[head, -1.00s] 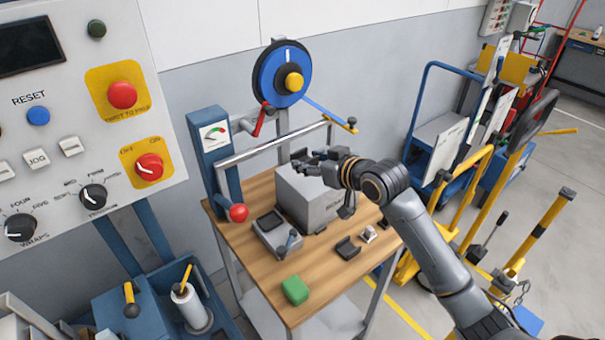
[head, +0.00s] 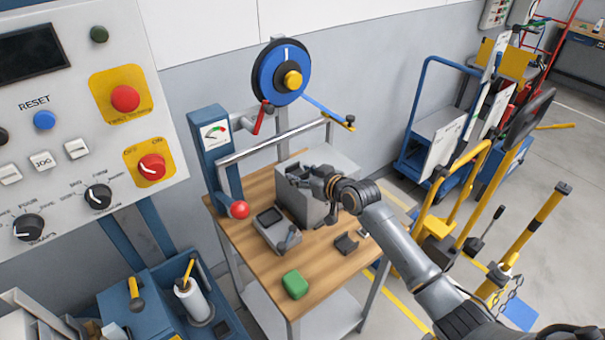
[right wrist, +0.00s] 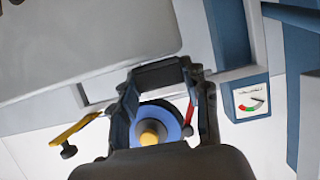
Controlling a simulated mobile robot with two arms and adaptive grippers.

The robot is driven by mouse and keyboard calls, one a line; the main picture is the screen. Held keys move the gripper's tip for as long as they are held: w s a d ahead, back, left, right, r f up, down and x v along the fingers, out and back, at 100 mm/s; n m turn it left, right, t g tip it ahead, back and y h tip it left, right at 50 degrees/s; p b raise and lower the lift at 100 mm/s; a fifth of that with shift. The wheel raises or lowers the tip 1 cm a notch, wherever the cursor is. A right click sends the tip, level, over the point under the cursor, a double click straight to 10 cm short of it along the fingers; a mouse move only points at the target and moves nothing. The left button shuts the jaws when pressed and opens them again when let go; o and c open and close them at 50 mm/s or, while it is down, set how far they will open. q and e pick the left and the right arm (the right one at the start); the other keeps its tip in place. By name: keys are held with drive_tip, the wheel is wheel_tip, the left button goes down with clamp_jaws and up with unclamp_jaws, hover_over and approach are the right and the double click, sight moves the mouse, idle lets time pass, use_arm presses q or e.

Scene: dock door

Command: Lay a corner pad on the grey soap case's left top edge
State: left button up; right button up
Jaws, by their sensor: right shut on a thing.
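The grey soap case (head: 302,208) stands at the back of the wooden table, and its top also fills the upper left of the right wrist view (right wrist: 90,45). My right gripper (head: 301,176) is over the case's left top edge. It is shut on a dark corner pad, which shows between the fingers in the right wrist view (right wrist: 158,75). Whether the pad touches the edge cannot be told. Another dark corner pad (head: 346,244) lies on the table right of the case. My left gripper is not in view.
On the table (head: 262,268) are a grey tool with a dark top (head: 276,228) and a green block (head: 295,284). A metal bar (head: 270,142) and a blue reel (head: 281,71) stand behind. A red knob (head: 239,210) juts at the left. The front of the table has free room.

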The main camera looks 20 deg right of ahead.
drive_tip(key=shift+f, duration=0.2)
drive_tip(key=o, duration=0.9)
drive_tip(key=shift+o, duration=0.2)
drive_tip(key=shift+r, duration=0.2)
drive_tip(key=shift+s+d, duration=0.1)
drive_tip(key=shift+s, duration=0.05)
drive_tip(key=b+v, duration=0.1)
drive_tip(key=v, duration=1)
drive_tip(key=shift+s+r+b, duration=0.3)
drive_tip(key=shift+b, duration=0.1)
drive_tip(key=shift+d, duration=0.1)
